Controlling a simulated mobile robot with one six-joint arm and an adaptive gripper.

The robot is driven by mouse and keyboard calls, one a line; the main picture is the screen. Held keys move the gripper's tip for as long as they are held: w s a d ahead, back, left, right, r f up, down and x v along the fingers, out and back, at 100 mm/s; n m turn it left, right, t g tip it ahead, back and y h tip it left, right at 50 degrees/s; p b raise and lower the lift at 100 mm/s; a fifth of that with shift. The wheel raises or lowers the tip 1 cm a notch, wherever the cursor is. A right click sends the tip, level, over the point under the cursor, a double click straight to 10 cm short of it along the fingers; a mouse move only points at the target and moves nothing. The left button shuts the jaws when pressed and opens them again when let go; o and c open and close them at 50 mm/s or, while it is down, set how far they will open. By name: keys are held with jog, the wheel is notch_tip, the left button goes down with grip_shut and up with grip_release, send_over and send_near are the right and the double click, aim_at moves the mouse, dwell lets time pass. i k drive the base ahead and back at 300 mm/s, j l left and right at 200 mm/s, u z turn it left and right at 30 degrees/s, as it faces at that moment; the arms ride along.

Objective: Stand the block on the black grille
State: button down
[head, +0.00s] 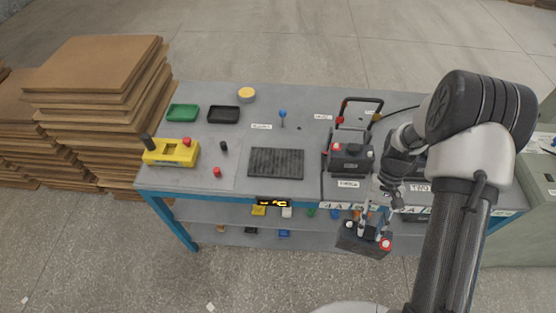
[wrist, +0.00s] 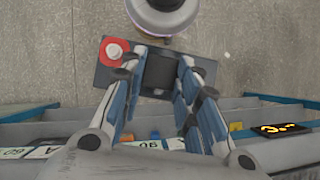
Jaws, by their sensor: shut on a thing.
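My gripper (head: 372,227) is shut on a dark block (head: 352,241) with a red cap and a white cap. The block hangs in front of the table's front edge, clear of the tabletop, at the right of the head view. In the wrist view the block (wrist: 108,76) sits between the two fingers of my gripper (wrist: 160,62), its red cap at the left end; the fingers hide part of it. The black grille (head: 275,163) lies flat and bare on the middle of the table, left of and beyond my gripper.
A yellow box (head: 172,153), small red and black pegs, and green (head: 183,113) and black trays (head: 223,115) are to the left. A lower shelf holds small coloured parts.

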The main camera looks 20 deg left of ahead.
aim_at(276, 161)
jog(key=k+j+u, duration=0.1)
jog(key=j, duration=0.45)
jog(key=k+j, duration=0.1)
jog(key=j, duration=0.45)
jog(key=j+u, duration=0.15)
jog(key=j, duration=0.4)
jog(key=k, duration=0.05)
